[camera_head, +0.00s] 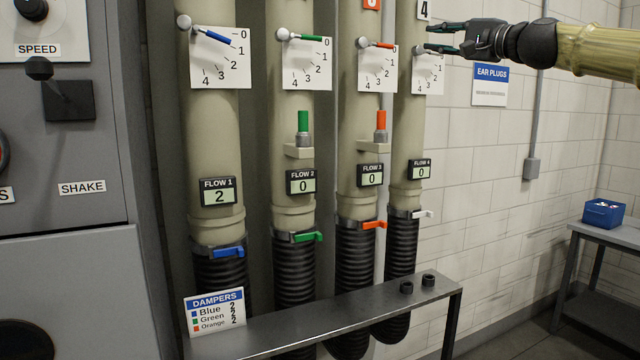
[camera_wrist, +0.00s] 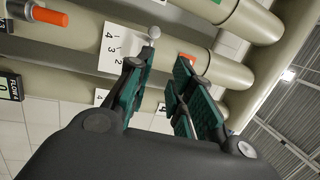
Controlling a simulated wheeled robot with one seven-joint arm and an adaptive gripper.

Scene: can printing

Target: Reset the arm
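My gripper (camera_head: 447,38) is at the upper right in the head view, in front of the fourth pipe's dial (camera_head: 428,72). Its two green-padded fingers point left and stand apart with nothing between them. The wrist view also shows the open fingers (camera_wrist: 168,85), with pipes and a dial card with a round white knob (camera_wrist: 154,32) beyond them. I cannot tell whether a finger touches the dial's lever, which is partly hidden. My arm (camera_head: 600,52) stretches in from the right edge.
Several pipes with dials and dampers stand left of my gripper. The blue lever (camera_head: 218,39) is on the first dial. A metal shelf (camera_head: 330,308) runs below. A blue bin (camera_head: 604,213) sits on a side table (camera_head: 612,236).

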